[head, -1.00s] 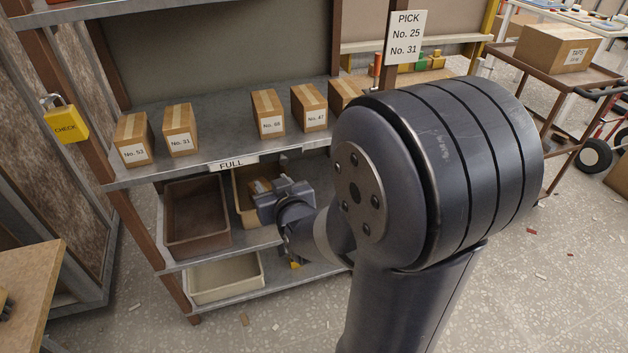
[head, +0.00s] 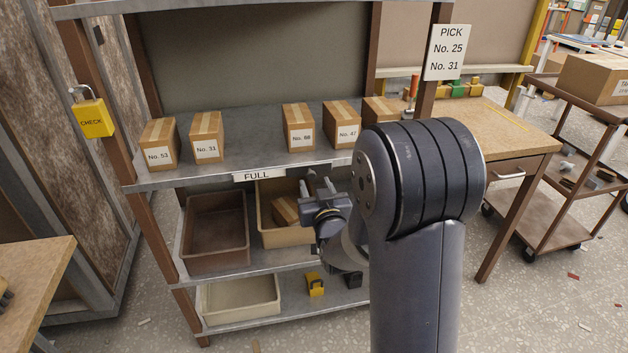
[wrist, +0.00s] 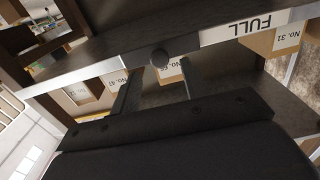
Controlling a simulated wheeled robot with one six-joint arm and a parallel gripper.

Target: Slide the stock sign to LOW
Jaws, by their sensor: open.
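The stock sign is a white strip reading FULL (head: 258,175) on the front edge of the middle shelf. In the wrist view FULL (wrist: 250,27) appears upside down, on the right. A dark round knob (wrist: 160,58) stands on the shelf edge beside the lettering. My gripper (head: 318,182) is just below and in front of that edge, right of FULL. In the wrist view its two fingers (wrist: 162,66) are apart, with the knob appearing between their tips. No grip on the knob shows; whether the fingers touch it I cannot tell. LOW is not visible.
Numbered cartons (head: 207,137) stand on the shelf above the sign. A brown bin (head: 215,230), a tan bin (head: 285,236) and a cream bin (head: 240,298) are below. A wooden bench (head: 500,128) and cart (head: 560,215) are right.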

